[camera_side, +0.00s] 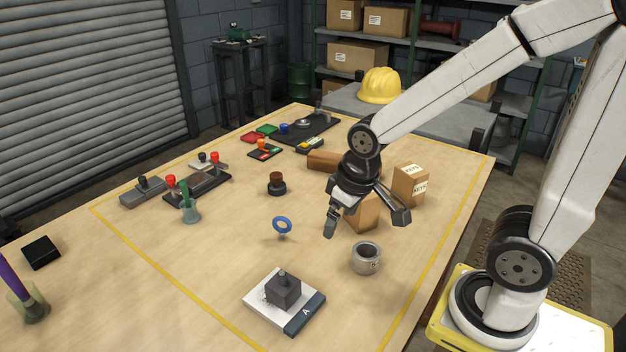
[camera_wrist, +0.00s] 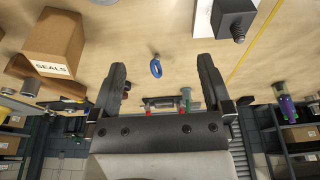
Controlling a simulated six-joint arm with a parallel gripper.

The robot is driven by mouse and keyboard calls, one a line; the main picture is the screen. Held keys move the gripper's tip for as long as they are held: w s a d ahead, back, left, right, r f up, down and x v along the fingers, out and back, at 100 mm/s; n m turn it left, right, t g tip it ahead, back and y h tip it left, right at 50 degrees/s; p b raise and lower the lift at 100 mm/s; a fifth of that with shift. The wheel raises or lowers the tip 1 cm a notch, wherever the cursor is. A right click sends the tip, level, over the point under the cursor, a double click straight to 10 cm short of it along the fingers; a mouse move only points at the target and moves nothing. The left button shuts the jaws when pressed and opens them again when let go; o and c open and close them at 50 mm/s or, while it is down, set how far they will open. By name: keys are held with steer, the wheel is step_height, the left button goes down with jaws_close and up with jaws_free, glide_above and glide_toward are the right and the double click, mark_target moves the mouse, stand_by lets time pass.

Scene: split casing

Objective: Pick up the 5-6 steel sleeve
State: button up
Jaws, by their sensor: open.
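The steel sleeve (camera_side: 366,258) is a short, thick grey ring standing upright on the wooden table, its bore facing up. A small dark mark on its side is too small to read. My gripper (camera_side: 365,221) is open and empty above the table, its two fingers spread wide, and appears higher in the side view than the sleeve. The sleeve is apart from both fingers. In the wrist view the open fingers (camera_wrist: 162,66) show with nothing held between them; a grey edge (camera_wrist: 103,1) at the top is probably the sleeve, mostly cut off.
A dark block on a white plate (camera_side: 262,302) lies front-left of the sleeve. Cardboard boxes (camera_side: 410,186) are close behind my gripper. A dark-brown knobbed part (camera_side: 277,184) stands farther back.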

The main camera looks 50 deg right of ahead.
steer(key=s+d+m+g, duration=0.1)
steer(key=d+m, duration=0.1)
steer(key=m+t+y, duration=0.2)
steer(key=m+y, duration=1.1)
steer(key=m, duration=0.6)
glide_above(375, 244)
steer(key=s+d, duration=0.1)
steer(key=d, duration=0.3)
step_height(375, 244, down, 11)
steer(key=shift+d+r, duration=0.15)
steer(key=shift+x, duration=3.9)
steer(key=shift+s, duration=0.15)
jaws_close()
